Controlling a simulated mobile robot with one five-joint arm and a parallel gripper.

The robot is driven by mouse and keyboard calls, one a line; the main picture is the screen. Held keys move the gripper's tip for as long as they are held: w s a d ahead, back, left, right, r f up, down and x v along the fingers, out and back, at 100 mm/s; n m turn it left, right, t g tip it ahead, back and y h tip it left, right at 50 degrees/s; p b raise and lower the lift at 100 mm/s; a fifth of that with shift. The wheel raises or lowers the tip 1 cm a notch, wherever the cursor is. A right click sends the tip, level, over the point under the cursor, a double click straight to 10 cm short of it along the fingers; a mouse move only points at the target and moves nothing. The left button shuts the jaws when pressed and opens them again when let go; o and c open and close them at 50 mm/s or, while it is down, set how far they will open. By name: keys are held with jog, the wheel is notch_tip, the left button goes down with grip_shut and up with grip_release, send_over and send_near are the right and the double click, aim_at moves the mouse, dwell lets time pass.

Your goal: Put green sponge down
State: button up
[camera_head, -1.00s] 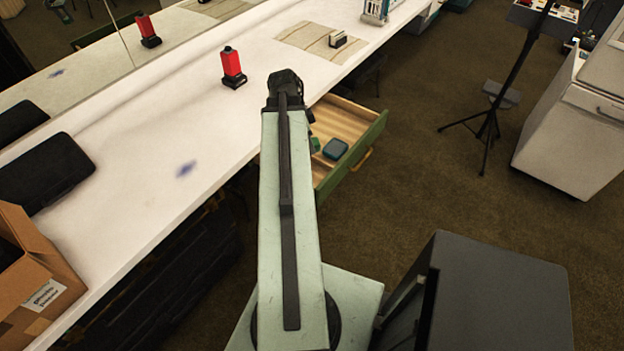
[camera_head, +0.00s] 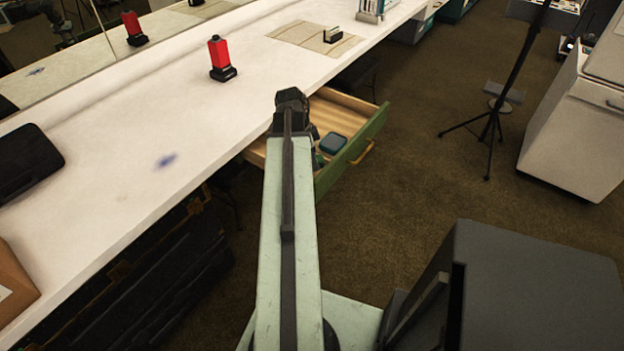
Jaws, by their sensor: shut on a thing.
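My arm reaches over the worktop's front edge, and its black wrist (camera_head: 291,103) hides most of my gripper (camera_head: 314,133), which points down. The gripper is shut on the green sponge (camera_head: 318,159), of which a small dark green part shows right of the arm. The sponge is over or inside the open drawer (camera_head: 365,150); I cannot tell whether it touches the drawer floor. The drawer has a green front and a light wooden inside.
A teal box (camera_head: 333,143) lies in the drawer close to the sponge. The white worktop (camera_head: 120,190) holds a red object on a black base (camera_head: 221,60), a beige mat (camera_head: 290,36) and a black case (camera_head: 25,160). A tripod stand (camera_head: 492,120) and white cabinet (camera_head: 570,135) stand right.

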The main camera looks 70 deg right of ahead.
notch_tip(320, 180, down, 5)
jog(key=b, duration=0.3)
jog(key=shift+b, duration=0.35)
jog(key=shift+r, duration=0.2)
jog(key=shift+f, duration=0.15)
jog(key=o, duration=1.2)
jog(key=p+v, duration=1.2)
